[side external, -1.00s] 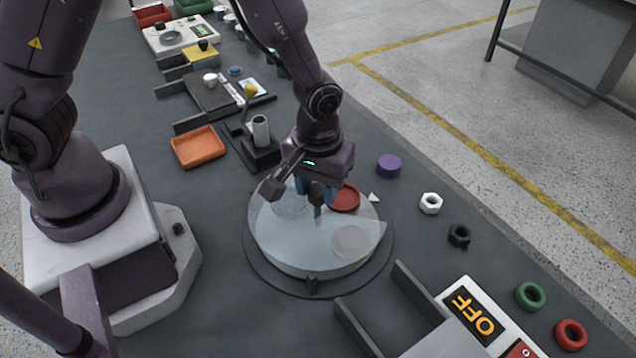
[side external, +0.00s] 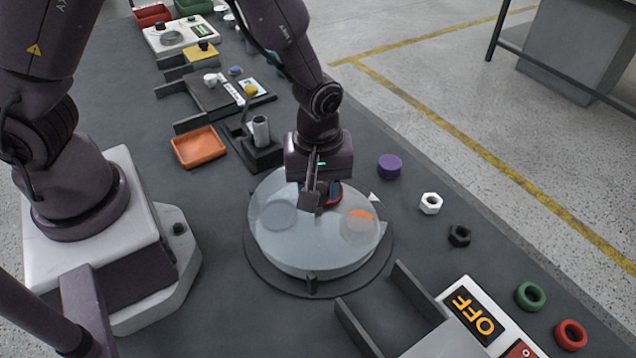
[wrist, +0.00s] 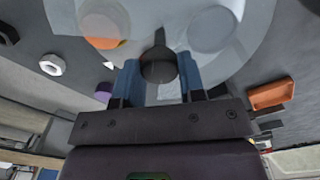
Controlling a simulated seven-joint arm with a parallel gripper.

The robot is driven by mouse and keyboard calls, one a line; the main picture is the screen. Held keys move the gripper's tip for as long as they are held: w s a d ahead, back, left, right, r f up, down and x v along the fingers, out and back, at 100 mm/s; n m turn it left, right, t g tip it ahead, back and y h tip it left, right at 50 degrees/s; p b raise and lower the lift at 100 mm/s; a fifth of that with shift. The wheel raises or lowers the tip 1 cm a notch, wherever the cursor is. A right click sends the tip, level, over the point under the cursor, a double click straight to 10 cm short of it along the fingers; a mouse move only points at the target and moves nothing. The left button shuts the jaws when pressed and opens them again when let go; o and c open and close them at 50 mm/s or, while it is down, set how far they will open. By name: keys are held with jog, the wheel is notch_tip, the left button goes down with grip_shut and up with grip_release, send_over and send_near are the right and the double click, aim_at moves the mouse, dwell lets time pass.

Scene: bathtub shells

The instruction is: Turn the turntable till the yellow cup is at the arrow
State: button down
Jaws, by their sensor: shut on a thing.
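The turntable (side external: 310,248) is a round pale disc on a dark base, with a smooth translucent-looking top. My gripper (side external: 325,198) is low over its far part; in the wrist view its blue fingers (wrist: 158,78) are shut on a dark round knob (wrist: 158,65). The white arrow (side external: 374,198) lies just outside the turntable's far right edge. A round patch (side external: 358,230) near the right edge shows orange along its far side. A grey round patch (side external: 279,215) is at the left. I cannot make out a yellow cup.
A purple cylinder (side external: 389,166), a white nut (side external: 430,203) and a black nut (side external: 459,236) stand right of the turntable. An orange tray (side external: 199,147) and a dark holder with a grey cylinder (side external: 261,131) are behind left. An OFF panel (side external: 474,313) is at the front right.

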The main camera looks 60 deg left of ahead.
jog(key=shift+n, duration=4.4)
jog(key=c, duration=0.7)
grip_release()
jog(key=shift+r, duration=0.15)
notch_tip(320, 180, up, 13)
